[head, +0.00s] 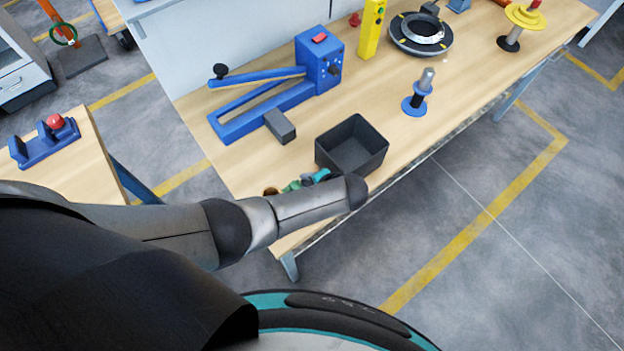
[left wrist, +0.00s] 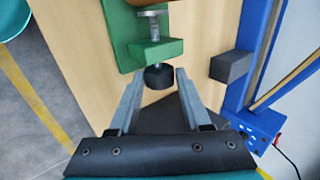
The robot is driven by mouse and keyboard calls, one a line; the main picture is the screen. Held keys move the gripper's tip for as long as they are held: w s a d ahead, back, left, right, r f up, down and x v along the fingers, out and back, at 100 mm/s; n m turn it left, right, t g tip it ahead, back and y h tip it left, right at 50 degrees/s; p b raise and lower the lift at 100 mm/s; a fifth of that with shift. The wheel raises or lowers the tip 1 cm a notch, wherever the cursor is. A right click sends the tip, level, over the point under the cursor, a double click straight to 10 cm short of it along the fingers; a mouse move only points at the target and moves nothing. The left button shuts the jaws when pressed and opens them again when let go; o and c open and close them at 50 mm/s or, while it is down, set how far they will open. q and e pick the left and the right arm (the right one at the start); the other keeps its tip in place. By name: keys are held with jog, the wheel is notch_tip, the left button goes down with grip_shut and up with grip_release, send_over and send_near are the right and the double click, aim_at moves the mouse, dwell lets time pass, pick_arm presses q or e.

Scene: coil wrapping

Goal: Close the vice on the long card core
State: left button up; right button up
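The green vice (left wrist: 160,52) sits on the wooden bench top in the left wrist view. The brown card core (left wrist: 165,14) is at its far side, cut off by the top edge. A metal screw runs through the vice to a black knob (left wrist: 158,77). My left gripper (left wrist: 160,74) is open, with one finger on each side of the knob and gaps beside it. In the head view, the green vice (head: 292,186) and the brown core (head: 270,191) show only in part behind my left arm. My right gripper is out of view.
A dark open bin (head: 376,143) stands close to my left wrist. A blue lever machine (head: 322,75) with a grey block (head: 280,126) lies behind the vice. A blue-based spindle (head: 417,103) and a round dark turntable (head: 411,47) stand farther along the bench.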

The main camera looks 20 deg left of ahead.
pick_arm(q)
jog(key=shift+w+r, duration=0.1)
jog(key=c, duration=0.4)
jog(key=shift+w+a+r+g+h+p, duration=0.25)
jog(key=shift+g+h+p, duration=0.3)
jog(key=shift+p, duration=0.3)
jog(key=shift+c, duration=0.3)
jog(key=shift+f+g+h, duration=0.1)
jog(key=shift+g+h, duration=0.35)
jog(key=shift+h, duration=0.5)
jog(key=shift+w+a+g, duration=0.1)
jog(key=shift+g, duration=0.2)
